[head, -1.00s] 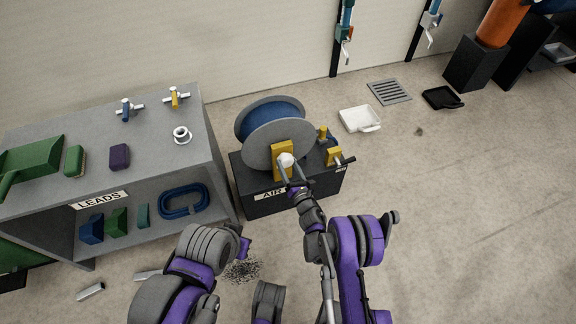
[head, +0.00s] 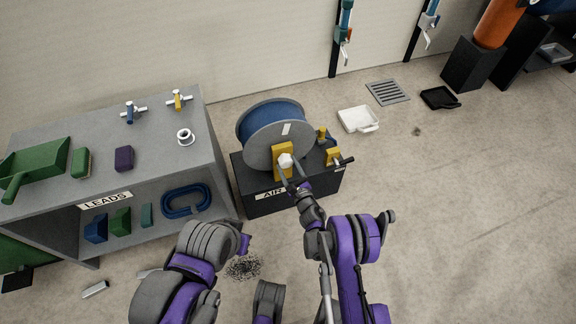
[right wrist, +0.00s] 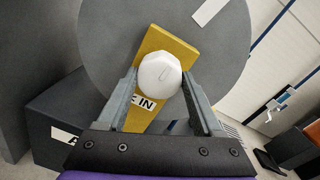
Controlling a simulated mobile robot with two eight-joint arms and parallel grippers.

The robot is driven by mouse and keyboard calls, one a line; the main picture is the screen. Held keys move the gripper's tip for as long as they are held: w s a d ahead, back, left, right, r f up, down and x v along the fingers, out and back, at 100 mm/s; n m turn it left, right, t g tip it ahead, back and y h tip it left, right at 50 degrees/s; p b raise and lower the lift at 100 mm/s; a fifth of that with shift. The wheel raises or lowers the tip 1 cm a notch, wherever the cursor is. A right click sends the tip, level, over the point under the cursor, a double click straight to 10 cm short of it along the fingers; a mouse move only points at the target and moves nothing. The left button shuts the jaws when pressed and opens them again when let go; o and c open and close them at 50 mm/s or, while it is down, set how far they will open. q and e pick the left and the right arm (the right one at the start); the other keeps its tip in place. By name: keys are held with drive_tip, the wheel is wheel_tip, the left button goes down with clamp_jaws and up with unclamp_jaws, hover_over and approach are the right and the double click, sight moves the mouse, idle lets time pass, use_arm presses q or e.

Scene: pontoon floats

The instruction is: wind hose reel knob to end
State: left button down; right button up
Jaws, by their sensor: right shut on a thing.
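The hose reel (head: 262,150) has a grey disc and blue hose, and stands on a dark box labelled AIR. Its white faceted knob (head: 285,160) sits in front of a yellow bracket (head: 279,174). In the right wrist view the knob (right wrist: 160,74) shows a thin line on its face, and part of a label ending in IN shows below it. My right gripper (right wrist: 160,82) is shut on the knob, one finger at each side. A white strip (right wrist: 210,10) shows on the disc.
A grey bench (head: 60,205) labelled LEADS stands left, with valves, a green scoop and blocks. Right of the reel, yellow fittings (head: 333,156) sit on the box. A white tray (head: 355,119) and a drain grate (head: 387,92) lie behind. The floor at right is mostly clear.

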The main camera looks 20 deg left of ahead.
use_arm(q)
drive_tip(key=shift+r, duration=0.2)
use_arm(e)
drive_tip(key=shift+n, duration=0.5)
drive_tip(key=o, duration=1.4)
drive_tip(key=shift+c, duration=0.2)
use_arm(q)
drive_tip(key=shift+s, duration=0.1)
